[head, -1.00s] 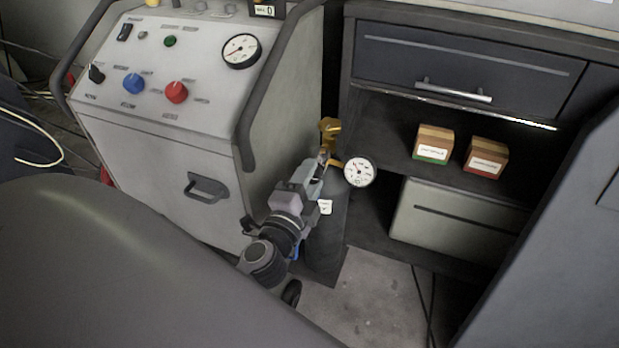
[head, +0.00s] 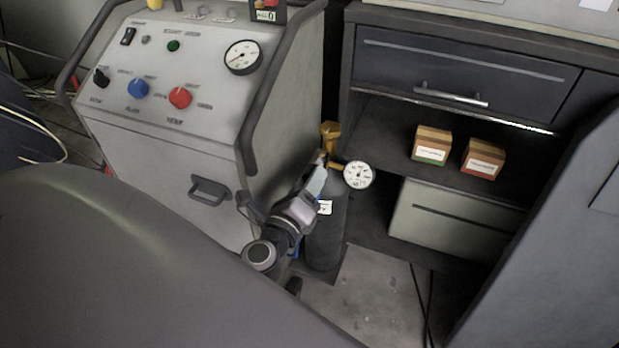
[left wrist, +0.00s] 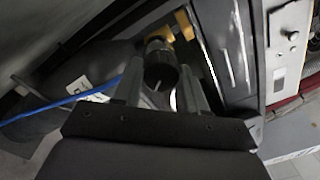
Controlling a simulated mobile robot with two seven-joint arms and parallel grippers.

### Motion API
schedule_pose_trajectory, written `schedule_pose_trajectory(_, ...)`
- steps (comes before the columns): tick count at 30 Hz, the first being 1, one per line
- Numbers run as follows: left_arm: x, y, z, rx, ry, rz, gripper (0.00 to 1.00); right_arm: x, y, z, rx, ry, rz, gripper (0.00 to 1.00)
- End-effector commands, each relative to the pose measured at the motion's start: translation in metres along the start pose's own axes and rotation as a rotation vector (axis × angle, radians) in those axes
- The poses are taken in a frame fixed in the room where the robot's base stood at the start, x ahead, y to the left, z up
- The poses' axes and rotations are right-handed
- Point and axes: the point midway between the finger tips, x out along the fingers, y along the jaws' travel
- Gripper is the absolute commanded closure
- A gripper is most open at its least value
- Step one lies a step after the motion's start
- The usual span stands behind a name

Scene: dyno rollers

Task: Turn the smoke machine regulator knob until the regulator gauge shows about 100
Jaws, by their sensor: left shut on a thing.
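The regulator gauge (head: 359,175) is a small white round dial beside the brass valve (head: 330,133) on top of a dark gas cylinder (head: 326,235). Its needle is too small to read surely. My left gripper (head: 321,166) is at the regulator, just left of the gauge. In the left wrist view, the black round regulator knob (left wrist: 160,66) with a pale line on it sits between the two fingers of my left gripper (left wrist: 160,88), which is shut on it. In the head view the gripper hides the knob. My right gripper is not in view.
A grey console (head: 165,110) with blue and red knobs and its own larger gauge (head: 243,57) stands left of the cylinder. A dark workbench with a drawer (head: 460,75) and two small boxes on a shelf (head: 385,140) is to the right. A blue hose (left wrist: 60,106) runs by the cylinder.

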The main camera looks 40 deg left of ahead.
Motion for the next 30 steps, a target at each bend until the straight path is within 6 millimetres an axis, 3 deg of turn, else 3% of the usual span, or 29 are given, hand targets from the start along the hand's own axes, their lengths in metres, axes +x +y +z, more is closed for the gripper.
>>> schedule_pose_trajectory(30, 0.002, -0.003, 0.005, 0.927, 0.031, 0.005, 0.89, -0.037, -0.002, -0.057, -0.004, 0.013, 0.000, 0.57)
